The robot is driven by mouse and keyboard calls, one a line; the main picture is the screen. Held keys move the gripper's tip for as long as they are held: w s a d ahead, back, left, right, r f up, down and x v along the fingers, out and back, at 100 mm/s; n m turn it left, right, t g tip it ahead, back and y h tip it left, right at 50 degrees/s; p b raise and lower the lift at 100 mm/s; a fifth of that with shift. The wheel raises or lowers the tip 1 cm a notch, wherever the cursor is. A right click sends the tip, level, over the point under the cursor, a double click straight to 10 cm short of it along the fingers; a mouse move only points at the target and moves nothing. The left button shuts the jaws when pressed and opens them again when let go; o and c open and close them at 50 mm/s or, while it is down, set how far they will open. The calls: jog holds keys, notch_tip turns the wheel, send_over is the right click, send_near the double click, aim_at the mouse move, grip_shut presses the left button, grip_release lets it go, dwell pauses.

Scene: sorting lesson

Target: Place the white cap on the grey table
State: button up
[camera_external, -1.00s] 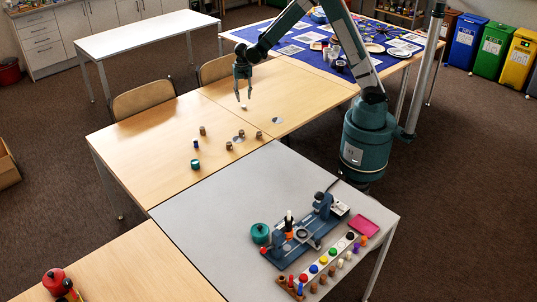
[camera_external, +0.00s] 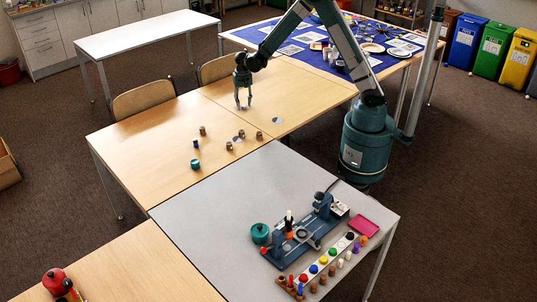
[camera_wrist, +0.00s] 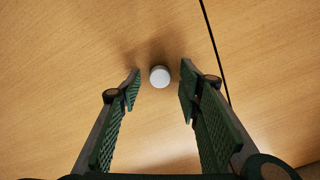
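The white cap (camera_wrist: 159,76) shows in the wrist view as a small round white disc on the wooden table, close to a dark seam. My gripper (camera_wrist: 158,80) is open, with its two green padded fingers apart on either side of the cap. A gap shows between each fingertip and the cap. The grey table (camera_external: 190,222) stands in front of the wooden tables.
A blue machine (camera_external: 308,235), a teal pot (camera_external: 260,233), a pink tray (camera_external: 363,225) and a rack of coloured pieces stand on the grey table. Its left part is bare. Several small brown pieces and a teal jar (camera_external: 195,164) stand on the wooden table.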

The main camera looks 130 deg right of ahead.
jog(key=shift+f, duration=0.25)
jog(key=shift+c, duration=0.6)
jog(key=c, duration=0.6)
